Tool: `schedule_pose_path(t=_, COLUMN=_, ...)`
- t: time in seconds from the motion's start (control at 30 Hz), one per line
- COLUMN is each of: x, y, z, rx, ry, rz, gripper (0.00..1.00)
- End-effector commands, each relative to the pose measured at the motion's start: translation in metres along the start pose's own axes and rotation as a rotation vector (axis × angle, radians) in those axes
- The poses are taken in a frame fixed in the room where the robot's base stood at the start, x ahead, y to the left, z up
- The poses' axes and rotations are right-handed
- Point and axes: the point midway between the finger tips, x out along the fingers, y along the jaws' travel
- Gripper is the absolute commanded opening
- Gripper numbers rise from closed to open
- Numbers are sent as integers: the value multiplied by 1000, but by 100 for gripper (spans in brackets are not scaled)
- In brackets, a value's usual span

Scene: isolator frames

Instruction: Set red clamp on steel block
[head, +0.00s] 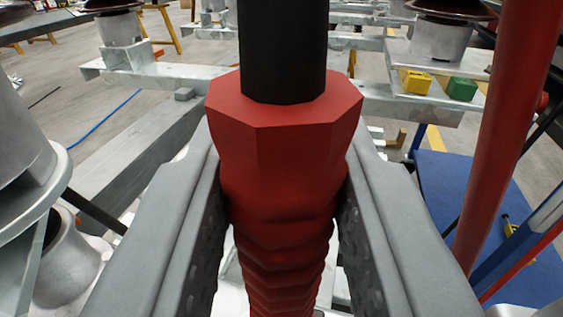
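My gripper (288,195) has two grey fingers, one on each side of a red ribbed body, and is shut on it. This held body looks like the red clamp (285,130). It has a faceted red collar at the top and a black rod (283,45) rising out of the frame. Its lower end runs out of the bottom of the view.
A red pole (507,130) slants close on the right, above a blue mat (445,180). Grey insulator-like bodies (25,150) stand close on the left.

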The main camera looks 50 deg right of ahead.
Motion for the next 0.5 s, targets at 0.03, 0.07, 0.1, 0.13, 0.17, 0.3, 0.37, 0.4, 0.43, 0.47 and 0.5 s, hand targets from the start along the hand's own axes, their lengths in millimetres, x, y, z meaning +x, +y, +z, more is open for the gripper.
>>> schedule_pose_path(t=0.03, x=0, y=0, z=0, rx=1, ry=1, rz=0, gripper=0)
schedule_pose_path(t=0.07, x=0, y=0, z=1, rx=1, ry=1, rz=0, gripper=0)
schedule_pose_path(t=0.1, x=0, y=0, z=1, rx=1, ry=1, rz=0, gripper=0)
schedule_pose_path(t=0.13, x=0, y=0, z=2, rx=1, ry=1, rz=0, gripper=0)
schedule_pose_path(t=0.17, x=0, y=0, z=2, rx=1, ry=1, rz=0, gripper=0)
schedule_pose_path(t=0.3, x=0, y=0, z=3, rx=2, ry=1, rz=0, gripper=48)
schedule_pose_path(t=0.37, x=0, y=0, z=3, rx=1, ry=1, rz=0, gripper=52)
schedule_pose_path(t=0.4, x=0, y=0, z=3, rx=1, ry=1, rz=0, gripper=52)
schedule_pose_path(t=0.43, x=0, y=0, z=3, rx=1, ry=1, rz=0, gripper=52)
schedule_pose_path(t=0.47, x=0, y=0, z=3, rx=1, ry=1, rz=0, gripper=52)
schedule_pose_path(t=0.5, x=0, y=0, z=3, rx=1, ry=1, rz=0, gripper=52)
